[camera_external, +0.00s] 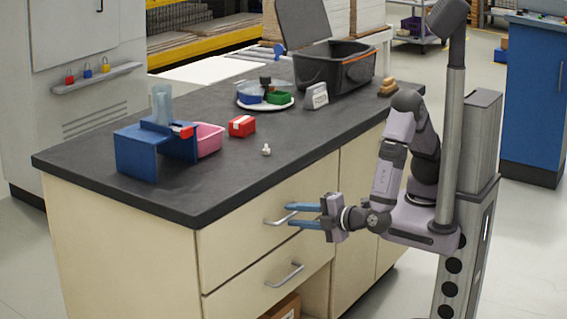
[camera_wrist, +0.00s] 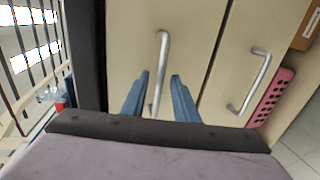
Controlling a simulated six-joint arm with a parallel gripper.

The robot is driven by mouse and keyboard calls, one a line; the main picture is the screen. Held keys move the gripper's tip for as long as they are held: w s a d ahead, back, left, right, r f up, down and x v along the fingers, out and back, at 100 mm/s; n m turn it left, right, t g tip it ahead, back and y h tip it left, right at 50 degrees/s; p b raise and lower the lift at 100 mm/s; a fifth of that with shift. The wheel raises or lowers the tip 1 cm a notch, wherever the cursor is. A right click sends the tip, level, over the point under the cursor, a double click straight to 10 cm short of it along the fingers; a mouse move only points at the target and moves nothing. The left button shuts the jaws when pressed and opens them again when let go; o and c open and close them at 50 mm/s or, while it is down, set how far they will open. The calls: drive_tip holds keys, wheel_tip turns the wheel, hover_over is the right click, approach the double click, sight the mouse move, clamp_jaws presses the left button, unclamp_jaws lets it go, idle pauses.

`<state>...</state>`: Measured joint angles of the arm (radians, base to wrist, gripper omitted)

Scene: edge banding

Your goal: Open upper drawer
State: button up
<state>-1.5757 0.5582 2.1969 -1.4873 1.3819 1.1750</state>
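The upper drawer (camera_external: 226,246) is the top pale front at the near right end of the dark-topped bench, and it is closed. Its metal bar handle (camera_external: 272,222) is in front of my fingertips; it also shows in the wrist view (camera_wrist: 163,50). My gripper (camera_external: 289,214) has two blue fingers, spread apart, pointing at the drawer front. In the wrist view my gripper (camera_wrist: 160,75) has the handle bar between its fingers, with a gap on each side. I cannot tell whether a finger touches the handle. The front surface is otherwise in plain view.
The lower drawer (camera_external: 238,297) is closed, with its own handle (camera_external: 286,276) just below. The benchtop (camera_external: 200,203) holds a blue stand, a pink bin (camera_external: 209,139), a red box (camera_external: 242,126) and a black crate (camera_external: 330,70). Floor is free in front of the bench.

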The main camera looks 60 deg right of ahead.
clamp_jaws()
drive_tip(key=f+v, duration=0.2)
drive_tip(key=v, duration=0.7)
drive_tip(key=shift+s, duration=0.25)
unclamp_jaws()
drive_tip(key=shift+r, duration=0.15)
